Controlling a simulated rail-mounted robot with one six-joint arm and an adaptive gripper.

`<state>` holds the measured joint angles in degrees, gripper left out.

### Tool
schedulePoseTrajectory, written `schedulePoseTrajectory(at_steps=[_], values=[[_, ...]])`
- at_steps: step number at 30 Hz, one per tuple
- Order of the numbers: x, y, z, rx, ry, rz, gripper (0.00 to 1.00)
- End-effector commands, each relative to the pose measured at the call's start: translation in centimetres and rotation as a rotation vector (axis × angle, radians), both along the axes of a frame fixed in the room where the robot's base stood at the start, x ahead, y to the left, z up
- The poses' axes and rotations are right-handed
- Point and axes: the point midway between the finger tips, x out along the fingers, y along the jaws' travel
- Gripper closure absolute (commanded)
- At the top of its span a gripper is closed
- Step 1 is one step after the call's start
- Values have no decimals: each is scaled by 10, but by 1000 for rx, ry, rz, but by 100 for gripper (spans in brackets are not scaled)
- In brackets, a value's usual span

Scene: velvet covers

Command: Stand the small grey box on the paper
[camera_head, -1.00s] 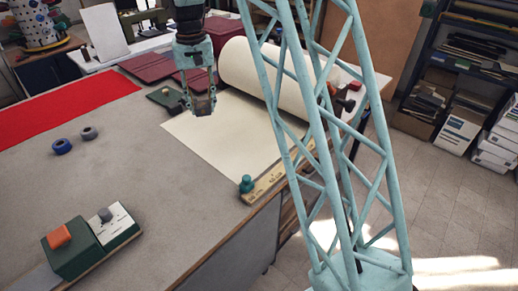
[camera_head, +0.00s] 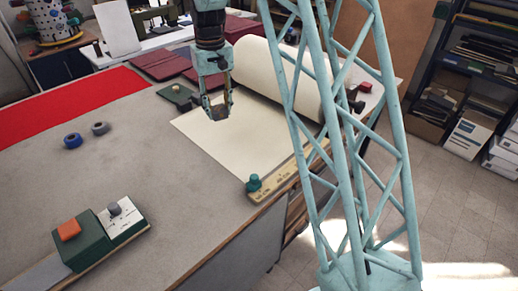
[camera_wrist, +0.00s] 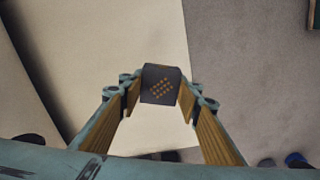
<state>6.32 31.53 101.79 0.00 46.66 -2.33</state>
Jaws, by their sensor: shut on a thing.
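My gripper (camera_head: 218,115) is shut on the small grey box. In the wrist view the box (camera_wrist: 160,84) is dark grey with a grid of small orange dots, held between the wood-faced fingers. In the head view it is small and mostly hidden by the fingers. The cream paper (camera_head: 250,145) lies flat on the table, unrolled from a thick roll (camera_head: 285,75). The gripper and box are over the paper, near its left part. In the wrist view the paper (camera_wrist: 110,50) is behind the box. I cannot tell how large the gap beneath it is.
A wooden ruler (camera_head: 270,195) with a green knob (camera_head: 254,183) lies along the paper's near-right edge. A blue ring (camera_head: 73,141), a grey ring (camera_head: 101,128) and a green control box (camera_head: 88,240) stand on the grey table. Dark red folders (camera_head: 160,66) lie behind.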

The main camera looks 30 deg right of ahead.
Motion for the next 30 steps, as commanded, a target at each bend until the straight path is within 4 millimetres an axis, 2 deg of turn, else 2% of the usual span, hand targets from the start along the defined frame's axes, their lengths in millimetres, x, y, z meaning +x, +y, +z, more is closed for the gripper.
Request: schedulePoseTrajectory(at_steps=[30], values=[[-108, -39, -53, 1, 1, 889, 81]])
